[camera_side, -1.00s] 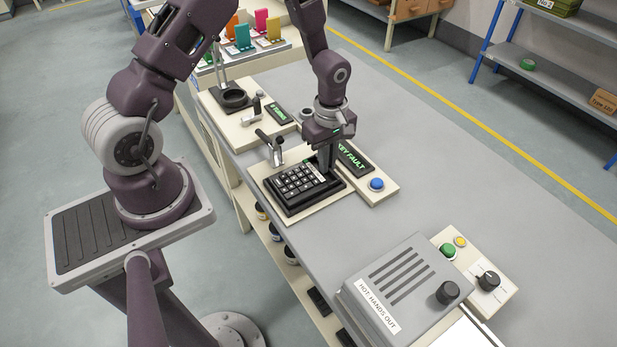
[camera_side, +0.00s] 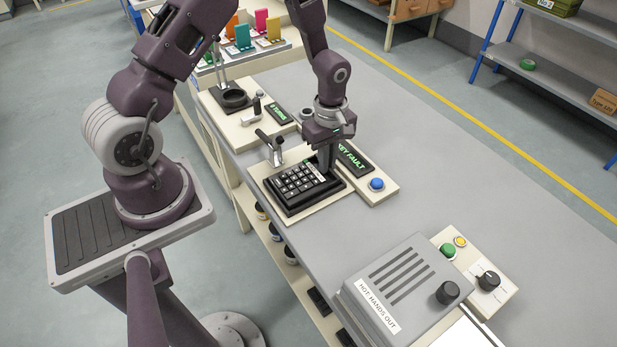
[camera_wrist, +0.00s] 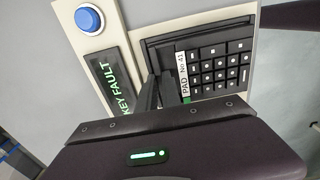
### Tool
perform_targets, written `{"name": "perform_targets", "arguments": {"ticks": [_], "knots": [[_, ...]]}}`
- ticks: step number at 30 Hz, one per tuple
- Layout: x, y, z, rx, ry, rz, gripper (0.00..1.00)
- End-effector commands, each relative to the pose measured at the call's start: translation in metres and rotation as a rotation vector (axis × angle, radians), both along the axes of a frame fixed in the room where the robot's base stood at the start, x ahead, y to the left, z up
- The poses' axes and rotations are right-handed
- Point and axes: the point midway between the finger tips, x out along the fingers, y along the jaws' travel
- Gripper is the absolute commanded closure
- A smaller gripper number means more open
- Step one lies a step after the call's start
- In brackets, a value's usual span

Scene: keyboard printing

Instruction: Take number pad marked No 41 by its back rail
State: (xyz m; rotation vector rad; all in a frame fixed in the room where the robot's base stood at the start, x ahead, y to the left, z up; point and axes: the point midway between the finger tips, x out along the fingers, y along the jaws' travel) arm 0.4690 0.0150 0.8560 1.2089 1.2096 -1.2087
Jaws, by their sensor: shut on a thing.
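The black number pad (camera_side: 298,183) sits in a dark nest on a cream base plate in the side view. Its white label reads "PAD No 41" in the wrist view, where the pad (camera_wrist: 218,66) lies at upper right. My gripper (camera_side: 325,165) points down at the pad's back edge, beside the display. In the wrist view my gripper (camera_wrist: 160,92) has its fingers at the edge by the label, shut on the pad's back rail. The rail itself is mostly hidden by the fingers.
A display (camera_side: 353,158) reading "KEY FAULT" and a blue button (camera_side: 376,184) stand right behind the pad. A lever clamp (camera_side: 270,146) stands at the nest's left. A grey box (camera_side: 400,290) marked "HOT: HANDS OUT" is in front. The bench to the right is clear.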

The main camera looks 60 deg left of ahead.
Motion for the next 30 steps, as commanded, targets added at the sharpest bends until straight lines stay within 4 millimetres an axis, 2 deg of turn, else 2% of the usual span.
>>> {"name": "perform_targets", "arguments": {"ticks": [13,17,20,30], "knots": [[0.0,0.0,0.0,0.0,0.0,0.0,1.0],[0.0,0.0,0.006,0.0,-0.001,0.001,1.0],[0.001,0.0,0.021,0.001,-0.004,0.001,1.0],[0.001,0.0,0.122,0.002,-0.008,0.0,1.0]]}}
